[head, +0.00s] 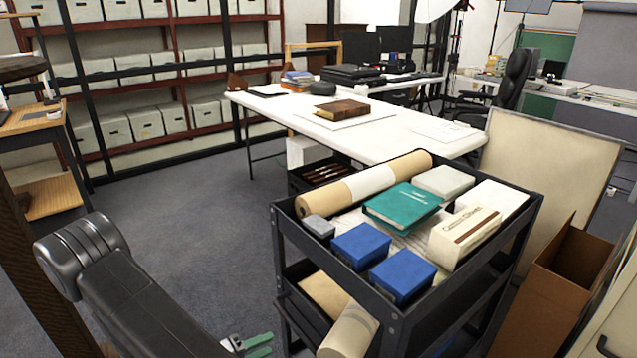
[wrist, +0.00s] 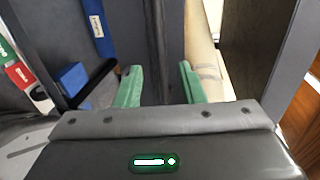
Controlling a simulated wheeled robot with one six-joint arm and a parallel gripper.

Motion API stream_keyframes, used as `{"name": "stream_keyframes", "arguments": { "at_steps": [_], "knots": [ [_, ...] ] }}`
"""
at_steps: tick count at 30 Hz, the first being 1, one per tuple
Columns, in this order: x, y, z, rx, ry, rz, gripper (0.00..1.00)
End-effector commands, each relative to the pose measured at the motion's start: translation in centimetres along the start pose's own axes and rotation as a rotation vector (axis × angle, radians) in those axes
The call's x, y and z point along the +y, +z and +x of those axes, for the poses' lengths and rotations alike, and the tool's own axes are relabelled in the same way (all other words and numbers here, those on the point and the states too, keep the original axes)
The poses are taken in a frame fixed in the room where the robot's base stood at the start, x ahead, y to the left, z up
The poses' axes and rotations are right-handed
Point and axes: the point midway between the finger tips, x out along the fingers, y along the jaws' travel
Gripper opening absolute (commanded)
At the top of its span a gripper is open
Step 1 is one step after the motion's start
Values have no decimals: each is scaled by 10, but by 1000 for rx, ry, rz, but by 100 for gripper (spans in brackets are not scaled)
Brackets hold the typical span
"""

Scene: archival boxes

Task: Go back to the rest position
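My gripper (head: 262,345) is at the bottom edge of the head view, beside the near left side of the black cart. In the wrist view my gripper (wrist: 159,78) has its two green fingers apart with nothing between them. A dark upright surface shows behind the gap. My arm reaches down across the lower left of the head view.
The black cart (head: 389,326) holds a brown paper roll (head: 320,197), a teal box (head: 402,205), two blue boxes (head: 361,244) and other boxes. A white table (head: 400,137) stands behind. An open cardboard box (head: 545,295) is at right. The carpet (head: 205,215) at left is clear.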

Motion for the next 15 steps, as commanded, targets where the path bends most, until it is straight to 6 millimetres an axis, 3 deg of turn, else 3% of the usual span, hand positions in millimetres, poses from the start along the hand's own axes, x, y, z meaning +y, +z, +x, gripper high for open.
{"name": "stream_keyframes", "arguments": {
  "at_steps": [15],
  "knots": [
    [1, -1, 67, 5, 0, 0, 36]
  ]
}}
